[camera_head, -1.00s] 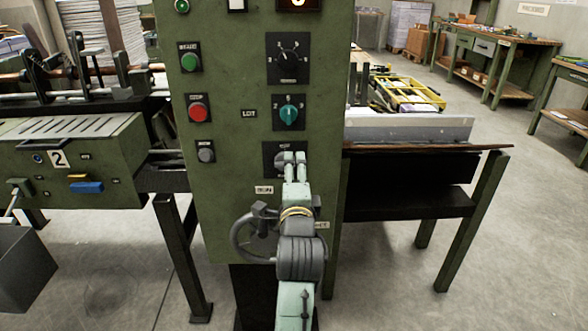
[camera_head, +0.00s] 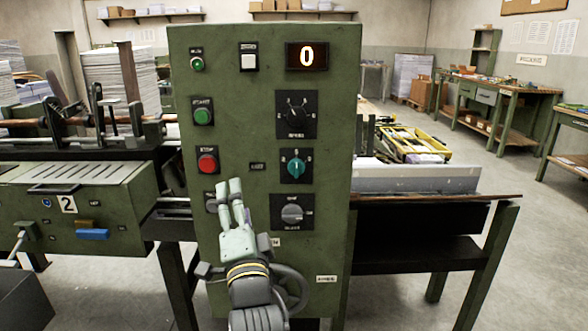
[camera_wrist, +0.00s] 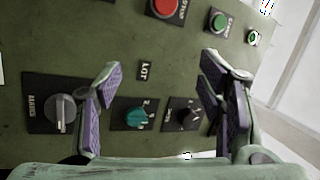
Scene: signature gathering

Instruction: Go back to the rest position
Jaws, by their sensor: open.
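My gripper (camera_head: 231,190) is in front of the lower left part of the green control panel (camera_head: 330,150). It is empty, with its fingers pointing up. In the wrist view its two fingers (camera_wrist: 160,85) are spread apart, with the panel behind them. The grey knob (camera_head: 292,212) is to the right of my gripper and free of it; it also shows in the wrist view (camera_wrist: 62,112) at the left. My gripper partly covers the grey button at the panel's lower left. Whether any finger touches the panel cannot be told.
A handwheel (camera_head: 292,290) is behind my wrist. A table (camera_head: 420,198) stands right; open floor lies beyond.

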